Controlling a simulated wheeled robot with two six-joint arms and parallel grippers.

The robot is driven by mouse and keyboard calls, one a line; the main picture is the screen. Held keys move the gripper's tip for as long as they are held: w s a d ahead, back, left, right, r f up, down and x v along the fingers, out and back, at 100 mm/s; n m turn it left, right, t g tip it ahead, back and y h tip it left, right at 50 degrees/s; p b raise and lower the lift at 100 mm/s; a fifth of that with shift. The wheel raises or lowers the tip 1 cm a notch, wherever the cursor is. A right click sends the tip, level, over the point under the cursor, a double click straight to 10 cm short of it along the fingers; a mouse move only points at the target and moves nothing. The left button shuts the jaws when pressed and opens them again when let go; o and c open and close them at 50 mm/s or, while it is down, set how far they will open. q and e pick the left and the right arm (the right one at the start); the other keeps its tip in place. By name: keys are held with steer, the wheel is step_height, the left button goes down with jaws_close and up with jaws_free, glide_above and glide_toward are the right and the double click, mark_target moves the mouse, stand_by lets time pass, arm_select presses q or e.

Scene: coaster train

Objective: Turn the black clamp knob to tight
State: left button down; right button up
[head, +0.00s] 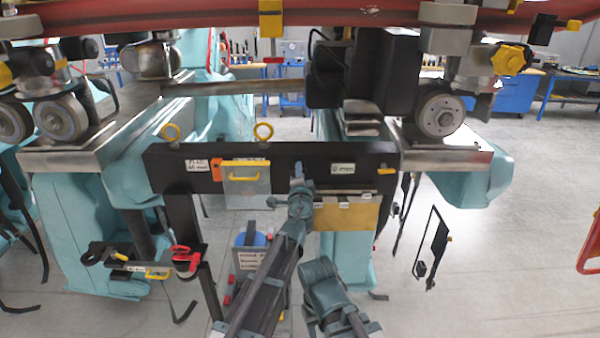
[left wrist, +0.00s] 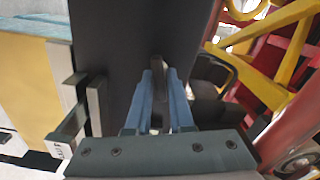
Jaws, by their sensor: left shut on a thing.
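My left gripper (head: 297,172) is up against the black crossplate (head: 225,155), just left of the "0 mm" label (head: 342,168). In the left wrist view, the blue fingers of my left gripper (left wrist: 158,88) are shut on a narrow dark bar, which looks like the black clamp knob (left wrist: 157,68). The bar stands upright between the fingertips in that picture. In the head view the gripper hides the knob, and its turn cannot be told.
A plate with a yellow handle (head: 246,178) hangs left of my gripper. A brass-coloured block (head: 350,216) sits close to its right. A red train underside (head: 350,18) runs overhead. A bracket with a red-and-black part (head: 186,262) stands lower left.

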arm_select(q)
steer(key=shift+w+m, duration=0.15)
steer(key=shift+m, duration=1.35)
steer(key=c, duration=0.9)
jaws_free()
steer(key=shift+w+f, duration=0.1)
arm_select(e)
steer(key=shift+w+f, duration=0.1)
